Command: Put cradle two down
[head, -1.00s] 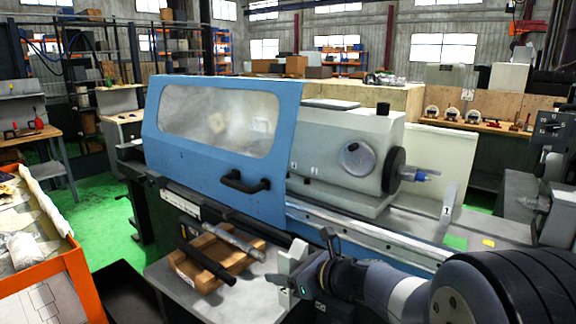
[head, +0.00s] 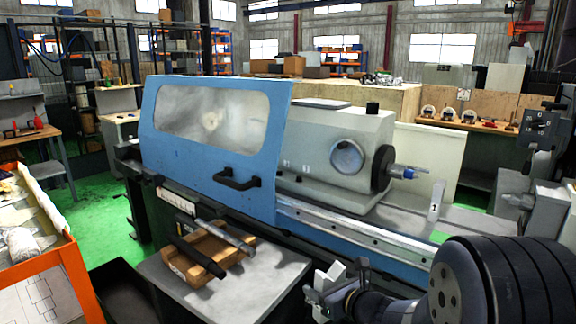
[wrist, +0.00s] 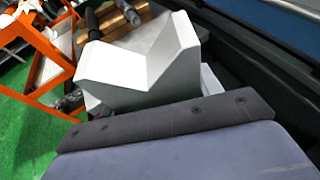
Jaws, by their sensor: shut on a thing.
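The cradle in my gripper is a pale grey block with a V notch; it fills the upper middle of the wrist view (wrist: 140,88) and shows as a small pale piece in the head view (head: 334,274). No number is readable on it. My gripper (head: 328,297) is shut on it, right of the grey side table (head: 262,282) in the head view. The fingertips are mostly hidden. A pale piece marked 1 (head: 437,213) stands upright on the machine bed.
A wooden rack (head: 205,268) with two bars lies on the table's left part; the table's right part is bare. The blue grinder door (head: 212,150) and bed rail (head: 340,236) stand behind. An orange-framed cart (head: 78,280) is at left.

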